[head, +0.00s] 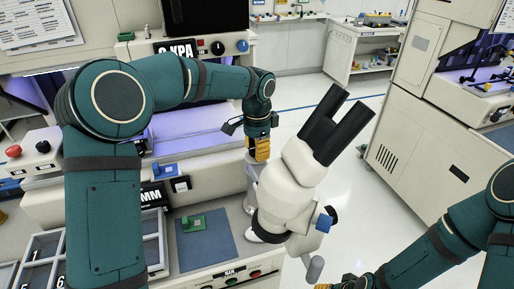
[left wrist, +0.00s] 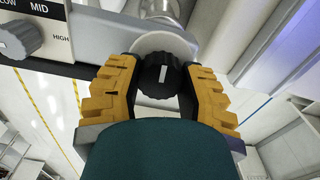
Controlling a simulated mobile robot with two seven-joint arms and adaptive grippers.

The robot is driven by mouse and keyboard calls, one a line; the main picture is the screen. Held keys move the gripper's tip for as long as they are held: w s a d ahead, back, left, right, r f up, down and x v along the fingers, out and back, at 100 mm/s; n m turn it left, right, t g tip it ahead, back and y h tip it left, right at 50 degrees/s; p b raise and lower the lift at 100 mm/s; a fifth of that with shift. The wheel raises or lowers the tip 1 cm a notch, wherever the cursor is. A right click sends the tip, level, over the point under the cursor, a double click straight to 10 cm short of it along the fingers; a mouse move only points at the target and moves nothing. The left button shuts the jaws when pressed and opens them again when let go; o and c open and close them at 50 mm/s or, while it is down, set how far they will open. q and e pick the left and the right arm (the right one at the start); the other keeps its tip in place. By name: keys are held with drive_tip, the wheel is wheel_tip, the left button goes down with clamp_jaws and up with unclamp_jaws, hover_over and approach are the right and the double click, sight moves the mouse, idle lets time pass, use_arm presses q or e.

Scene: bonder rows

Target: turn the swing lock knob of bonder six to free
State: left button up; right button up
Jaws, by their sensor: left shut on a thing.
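A black ribbed knob (left wrist: 160,76) with a white pointer line sits on a white round base in the left wrist view. Its pointer stands nearly upright in the picture. The yellow fingers of my left gripper (left wrist: 163,95) are shut around the knob, one on each side. In the head view my left gripper (head: 258,148) points down just behind the white microscope (head: 285,190); the knob is hidden there. No label for the knob's positions is readable. My right gripper (head: 335,284) shows only partly at the bottom edge, and its fingers are mostly cut off.
A selector knob (left wrist: 15,40) on a panel marked MID and HIGH is left of the held knob. The microscope's black eyepieces (head: 335,125) rise right of my left gripper. A blue mat (head: 205,238) holds a green fixture (head: 193,224). Open floor (head: 350,200) lies to the right.

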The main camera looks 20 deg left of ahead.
use_arm(q)
drive_tip(key=n+p, duration=0.1)
drive_tip(key=n, duration=0.3)
drive_tip(key=n+p, duration=0.1)
drive_tip(key=n, duration=0.7)
drive_tip(key=shift+a+p, duration=0.15)
drive_tip(key=shift+p, duration=0.2)
drive_tip(key=shift+f+n+p, duration=0.1)
drive_tip(key=shift+n+p, duration=0.3)
drive_tip(key=shift+n, duration=1.8)
drive_tip(key=shift+a, duration=0.1)
drive_tip(key=o, duration=1.2)
